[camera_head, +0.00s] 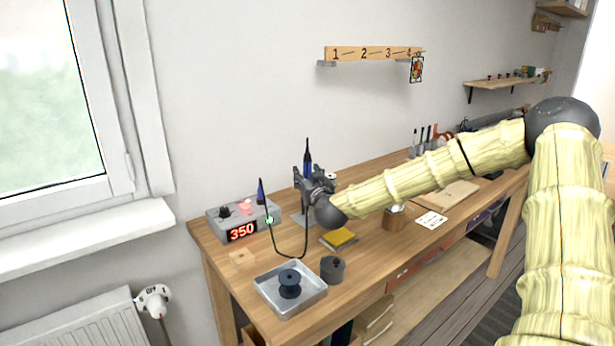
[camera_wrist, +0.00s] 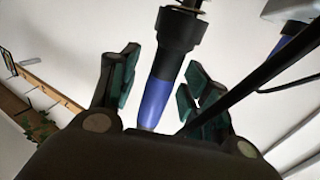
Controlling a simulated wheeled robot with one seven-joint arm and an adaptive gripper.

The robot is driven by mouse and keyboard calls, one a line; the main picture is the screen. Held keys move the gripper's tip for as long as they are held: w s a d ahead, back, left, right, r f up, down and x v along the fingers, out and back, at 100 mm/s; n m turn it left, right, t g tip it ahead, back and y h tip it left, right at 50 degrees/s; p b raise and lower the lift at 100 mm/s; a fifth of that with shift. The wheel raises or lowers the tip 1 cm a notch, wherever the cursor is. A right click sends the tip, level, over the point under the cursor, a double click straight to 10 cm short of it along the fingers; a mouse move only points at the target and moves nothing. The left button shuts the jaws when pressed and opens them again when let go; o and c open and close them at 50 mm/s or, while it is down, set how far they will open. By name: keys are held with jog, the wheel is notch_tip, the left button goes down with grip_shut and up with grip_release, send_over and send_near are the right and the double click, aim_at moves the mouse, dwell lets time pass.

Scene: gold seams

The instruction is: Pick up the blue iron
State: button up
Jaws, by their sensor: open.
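A blue iron with a dark collar (camera_wrist: 158,92) is between the two finger pads of my gripper (camera_wrist: 161,76) in the wrist view. Gaps show on both sides of it, and the fingers are open. In the head view my gripper (camera_head: 311,180) is above the bench, and a blue iron (camera_head: 307,158) rises upright from behind it. The gripper hides its lower part. A second blue handle (camera_head: 261,192) stands by the grey soldering station (camera_head: 221,226), left of my gripper; a blue piece also shows at upper right in the wrist view (camera_wrist: 284,42).
A black cable loops down to the wooden bench (camera_head: 222,262). A metal tray (camera_head: 268,300) with a black spool, a dark cup (camera_head: 332,269) and a yellow sponge (camera_head: 342,238) stand in front. A wooden numbered rail (camera_head: 350,54) is on the wall behind.

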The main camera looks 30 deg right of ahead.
grip_shut()
jog(key=shift+r, duration=0.15)
